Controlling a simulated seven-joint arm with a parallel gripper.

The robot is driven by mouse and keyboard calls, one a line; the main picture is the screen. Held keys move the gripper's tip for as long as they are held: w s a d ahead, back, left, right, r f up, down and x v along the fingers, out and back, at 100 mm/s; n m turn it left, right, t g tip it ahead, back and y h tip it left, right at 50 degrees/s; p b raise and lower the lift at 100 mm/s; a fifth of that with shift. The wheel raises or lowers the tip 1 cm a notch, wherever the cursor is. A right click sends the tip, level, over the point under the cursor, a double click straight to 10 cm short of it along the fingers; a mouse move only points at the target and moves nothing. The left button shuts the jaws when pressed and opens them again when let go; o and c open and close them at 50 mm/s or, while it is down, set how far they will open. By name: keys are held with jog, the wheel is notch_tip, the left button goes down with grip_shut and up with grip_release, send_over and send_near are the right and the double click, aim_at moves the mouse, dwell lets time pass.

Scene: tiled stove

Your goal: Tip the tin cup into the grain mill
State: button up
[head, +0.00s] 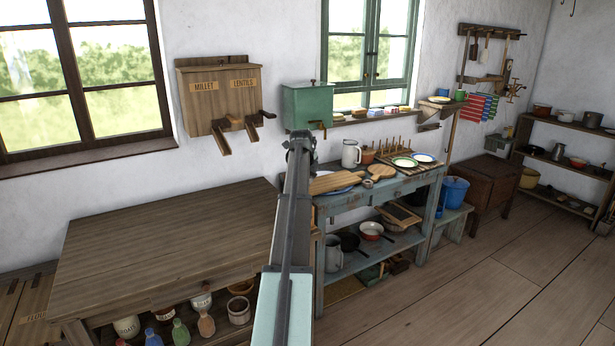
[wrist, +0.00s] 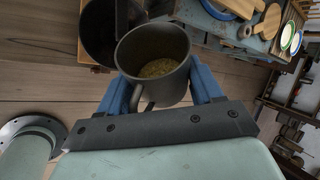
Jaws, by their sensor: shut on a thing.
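In the wrist view, the grey tin cup (wrist: 172,43) is held between the blue fingers of my gripper (wrist: 162,88). Yellowish grain (wrist: 160,67) lies in the bottom of the cup, and its handle faces the wrist. A dark, round, hollow vessel (wrist: 98,35) shows just beyond the cup; I cannot tell whether it is the grain mill. In the head view my gripper (head: 300,148) is near the left end of the blue work table, and my arm hides the cup. A green box (head: 305,106) with a lever hangs on the wall behind; I cannot tell if it is the mill.
A bare wooden table (head: 170,235) stands left, with pots and scoops below. A wooden millet and lentils dispenser (head: 222,92) hangs above it. The blue work table (head: 400,186) holds cutting boards (head: 337,181), a pitcher (head: 351,153) and a plate rack. The floor at right is clear.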

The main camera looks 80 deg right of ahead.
jog(key=shift+w+n+g, duration=0.2)
jog(key=shift+n+g, duration=0.1)
jog(key=shift+g, duration=0.6)
jog(key=shift+f, duration=0.1)
dwell(0.5)
jog(key=shift+w+r+n+g, duration=0.2)
jog(key=shift+w+n+g, duration=0.1)
jog(key=shift+g, duration=0.6)
dwell(0.4)
jog(key=shift+w+r+n+g, duration=0.3)
jog(key=shift+g, duration=0.6)
dwell(0.4)
